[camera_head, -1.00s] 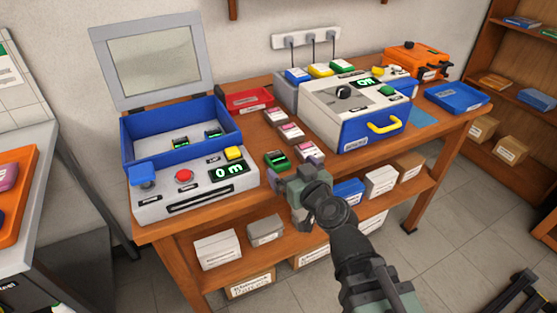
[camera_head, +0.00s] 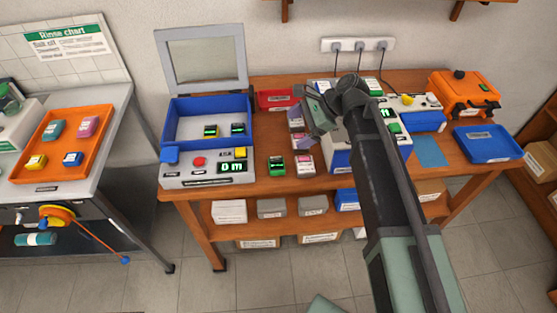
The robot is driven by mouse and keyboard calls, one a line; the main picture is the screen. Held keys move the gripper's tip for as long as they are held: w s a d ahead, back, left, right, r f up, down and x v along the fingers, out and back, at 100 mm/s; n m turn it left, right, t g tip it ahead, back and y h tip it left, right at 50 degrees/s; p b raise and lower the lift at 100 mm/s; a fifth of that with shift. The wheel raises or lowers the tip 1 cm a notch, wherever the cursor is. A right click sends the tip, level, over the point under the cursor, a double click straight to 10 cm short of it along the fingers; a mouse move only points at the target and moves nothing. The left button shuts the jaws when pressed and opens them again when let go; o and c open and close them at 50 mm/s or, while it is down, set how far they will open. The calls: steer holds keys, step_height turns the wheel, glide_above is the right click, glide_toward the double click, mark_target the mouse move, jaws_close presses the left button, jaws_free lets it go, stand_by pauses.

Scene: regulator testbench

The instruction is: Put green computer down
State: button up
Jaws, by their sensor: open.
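A green computer (camera_head: 277,165) with a small dark display rests on the wooden table, right of the blue-and-white test box (camera_head: 210,182). A pink-and-white computer (camera_head: 303,165) lies just to its right. My gripper (camera_head: 314,112) is open and raised above the table, up and to the right of the green computer and apart from it. I see nothing held in it, though its fingers are partly hidden by their angle. My gripper and arm cover part of the second bench device (camera_head: 340,155) and some of the pink computers (camera_head: 297,141) behind.
The test box's lid is up, and two computers (camera_head: 210,131) with lit displays lie in its blue tray. A red tray (camera_head: 276,99) sits behind. An orange case (camera_head: 465,93) and blue tray (camera_head: 488,144) are at right. An orange tray (camera_head: 62,147) holds several computers at left.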

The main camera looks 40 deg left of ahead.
steer(key=s+m, duration=0.1)
steer(key=m, duration=0.1)
steer(key=b, duration=0.9)
glide_toward(277, 163)
steer(key=f, duration=0.1)
steer(key=a+f, duration=0.1)
steer(key=shift+s+a+f, duration=0.1)
steer(key=shift+s+f, duration=0.15)
steer(key=shift+f, duration=0.05)
steer(key=shift+s+a+f+b, duration=0.35)
steer(key=shift+s+a+b, duration=0.05)
steer(key=shift+a+b, duration=0.1)
steer(key=shift+s+a+g, duration=0.2)
steer(key=shift+g, duration=0.1)
steer(key=shift+r, duration=0.1)
steer(key=b+x, duration=0.3)
steer(key=x, duration=0.2)
steer(key=shift+d+b, duration=0.1)
steer(key=shift+b, duration=0.2)
steer(key=c, duration=1.1)
